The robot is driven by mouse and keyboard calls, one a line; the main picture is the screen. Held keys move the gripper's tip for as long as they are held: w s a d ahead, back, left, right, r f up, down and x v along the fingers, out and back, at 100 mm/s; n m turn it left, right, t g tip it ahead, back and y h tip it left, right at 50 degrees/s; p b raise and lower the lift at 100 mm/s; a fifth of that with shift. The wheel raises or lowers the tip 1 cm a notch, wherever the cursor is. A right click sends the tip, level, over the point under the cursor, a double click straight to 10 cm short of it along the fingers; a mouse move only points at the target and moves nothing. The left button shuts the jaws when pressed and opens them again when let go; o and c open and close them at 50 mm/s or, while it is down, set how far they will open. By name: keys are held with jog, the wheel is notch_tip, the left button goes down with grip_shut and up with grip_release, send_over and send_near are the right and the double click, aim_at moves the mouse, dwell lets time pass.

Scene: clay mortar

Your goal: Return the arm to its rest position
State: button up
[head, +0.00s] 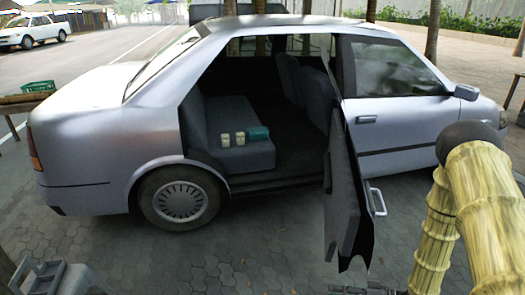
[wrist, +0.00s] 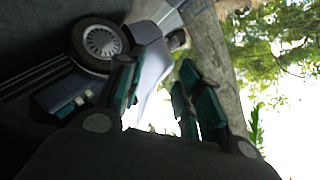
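My arm (head: 480,205), with a bamboo-like surface, is at the right edge of the head view, in front of the car's front end. It runs down out of the picture, and dark parts at the bottom edge may belong to my gripper. In the wrist view my gripper (wrist: 155,78) is open, with a clear gap between its dark teal fingers. Nothing shows between the fingers. The wrist view is tilted, with the car's wheel (wrist: 100,40) beyond the fingers at the upper left.
A silver car (head: 95,125) stands ahead. Its rear door (head: 347,195) is swung open towards me, close left of my arm. Two pale containers (head: 232,140) and a teal item (head: 258,133) are on the back seat. A grey stool (head: 50,278) is at lower left; paving between is clear.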

jog(key=s+a+f+m+h, duration=0.3)
jog(key=s+f+h, duration=0.45)
jog(key=f, duration=0.25)
jog(key=s+d+f+g+h, duration=0.1)
jog(key=s+g+h, duration=0.4)
jog(key=s, duration=1.5)
jog(key=shift+d+f+m+g+h+p, duration=0.3)
jog(key=shift+d+h+p, duration=0.15)
jog(key=shift+h, duration=0.5)
jog(key=shift+w+a, duration=0.1)
